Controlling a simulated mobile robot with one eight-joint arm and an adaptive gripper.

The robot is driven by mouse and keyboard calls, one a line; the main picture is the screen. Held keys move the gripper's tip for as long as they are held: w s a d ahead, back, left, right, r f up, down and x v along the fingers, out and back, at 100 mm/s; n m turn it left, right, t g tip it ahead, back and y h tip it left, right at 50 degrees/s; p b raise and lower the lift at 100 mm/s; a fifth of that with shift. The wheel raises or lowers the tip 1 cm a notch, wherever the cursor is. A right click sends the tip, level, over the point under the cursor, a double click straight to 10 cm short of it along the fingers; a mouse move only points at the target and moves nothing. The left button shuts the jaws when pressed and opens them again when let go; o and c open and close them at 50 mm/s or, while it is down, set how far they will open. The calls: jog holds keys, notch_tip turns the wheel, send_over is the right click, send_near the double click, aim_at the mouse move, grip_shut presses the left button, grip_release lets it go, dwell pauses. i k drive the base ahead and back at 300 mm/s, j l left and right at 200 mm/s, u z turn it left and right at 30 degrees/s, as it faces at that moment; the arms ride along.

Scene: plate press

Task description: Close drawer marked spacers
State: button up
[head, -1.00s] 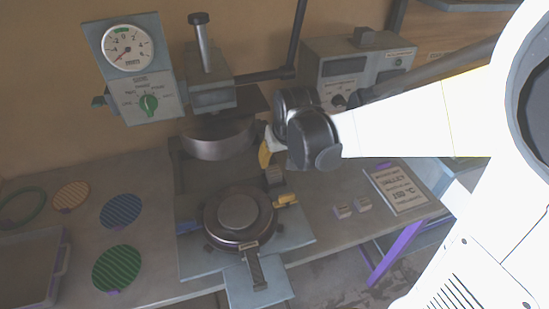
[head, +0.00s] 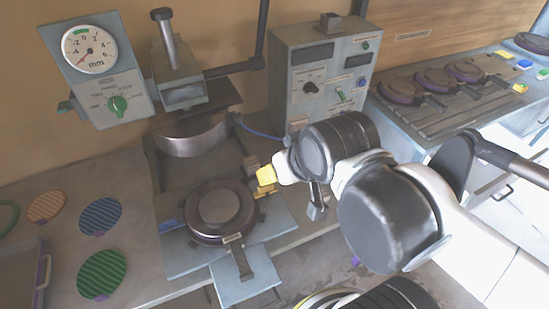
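No drawer label reading spacers can be made out. Pale drawer-like fronts (head: 490,198) show under the right bench, partly hidden behind my arm, with a small handle (head: 508,191); whether they are open or shut is unclear. Nothing is clearly held.
The press with its round plate (head: 220,208) and gauge (head: 89,48) stands left of centre. A grey control box (head: 322,70) stands behind my wrist. Round plates with handles (head: 433,80) lie on the right bench (head: 405,122). Striped discs (head: 101,273) lie at left.

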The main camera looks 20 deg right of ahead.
aim_at(483, 183)
jog(key=k+l+z, duration=0.1)
jog(key=z, duration=0.3)
jog(key=k+l+z, duration=0.15)
jog(key=k+z, duration=0.25)
jog(key=l+z, duration=0.2)
jog(key=z, duration=0.2)
jog(key=k+l+z, duration=0.2)
jog(key=z, duration=0.2)
jog(key=l+z, duration=0.4)
jog(key=i+l+z, duration=0.35)
jog(key=i+l, duration=0.15)
jog(key=l, duration=0.1)
